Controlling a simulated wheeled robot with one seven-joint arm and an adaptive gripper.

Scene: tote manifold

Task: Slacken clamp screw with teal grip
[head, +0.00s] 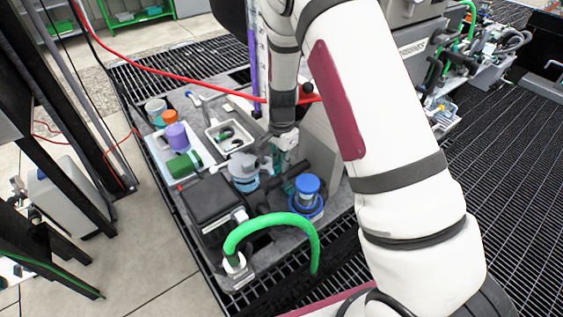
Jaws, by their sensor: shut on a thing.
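My gripper (277,168) is low over the bench, beside the grey-and-blue round fitting. It is small and partly hidden in this view. A teal part (289,186), which looks like the clamp screw's grip, shows at the fingertips. The gripper is shut on it, though the exact contact is hard to see. The screw's thread and the clamp itself cannot be made out. A grey-lidded, light-blue fitting (244,172) stands just left of the gripper.
A green hose (272,221) arches over the bench's near end. A black box (211,206) and a white tray (176,166) with green and purple items lie left. A pale panel (322,142) stands behind.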

